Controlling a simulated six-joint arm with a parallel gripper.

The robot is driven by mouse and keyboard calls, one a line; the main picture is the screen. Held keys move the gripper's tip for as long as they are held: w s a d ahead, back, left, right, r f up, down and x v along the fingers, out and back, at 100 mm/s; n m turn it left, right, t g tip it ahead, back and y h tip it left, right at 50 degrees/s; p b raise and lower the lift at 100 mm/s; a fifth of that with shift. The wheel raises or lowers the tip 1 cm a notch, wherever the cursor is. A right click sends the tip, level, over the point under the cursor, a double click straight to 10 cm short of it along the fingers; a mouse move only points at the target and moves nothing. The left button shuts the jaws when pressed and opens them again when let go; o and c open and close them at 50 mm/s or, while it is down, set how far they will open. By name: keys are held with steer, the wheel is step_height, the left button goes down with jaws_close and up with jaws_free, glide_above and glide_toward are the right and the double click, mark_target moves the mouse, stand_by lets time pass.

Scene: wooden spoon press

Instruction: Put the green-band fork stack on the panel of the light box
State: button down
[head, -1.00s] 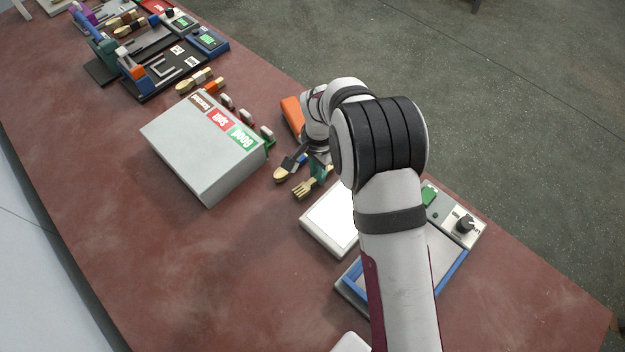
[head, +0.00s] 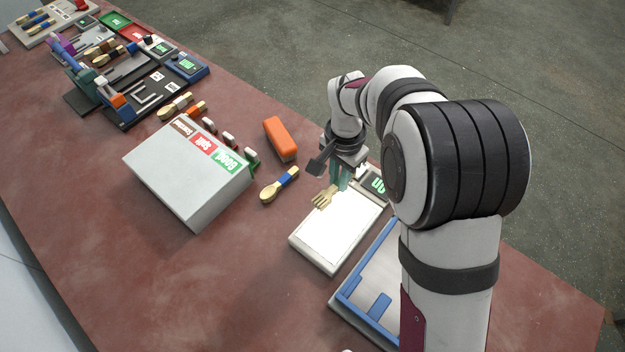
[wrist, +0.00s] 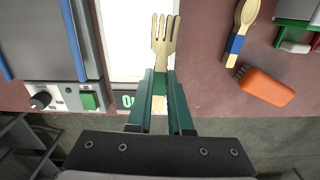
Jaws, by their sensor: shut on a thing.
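The green-band fork stack (wrist: 161,42) is pale wood, tines pointing away from my gripper in the wrist view. My gripper (wrist: 160,95) is shut on it around the green band, of which a little shows between the jaws. In the head view the fork stack (head: 323,197) is over the far part of the light box's bright white panel (head: 335,232). I cannot tell whether it touches the panel. The light box panel also shows in the wrist view (wrist: 118,50). My gripper (head: 338,178) in the head view is partly hidden by my wrist.
A blue-band spoon (head: 279,185) and an orange brush (head: 280,139) lie left of the light box. A blue-edged tray device (head: 365,290) is close on the right, partly behind my arm.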

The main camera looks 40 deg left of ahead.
steer(key=d+r, duration=0.3)
steer(key=d, duration=0.4)
steer(key=d+r, duration=0.3)
steer(key=d, duration=0.4)
glide_above(339, 220)
steer(key=shift+n, duration=0.4)
steer(key=f, duration=0.6)
steer(key=shift+d+f, duration=0.2)
steer(key=shift+f, duration=0.1)
steer(key=f, duration=0.4)
steer(key=shift+a+f, duration=0.15)
steer(key=shift+a, duration=0.05)
steer(key=shift+f, duration=0.1)
steer(key=c, duration=0.8)
jaws_free()
steer(key=shift+c, duration=0.2)
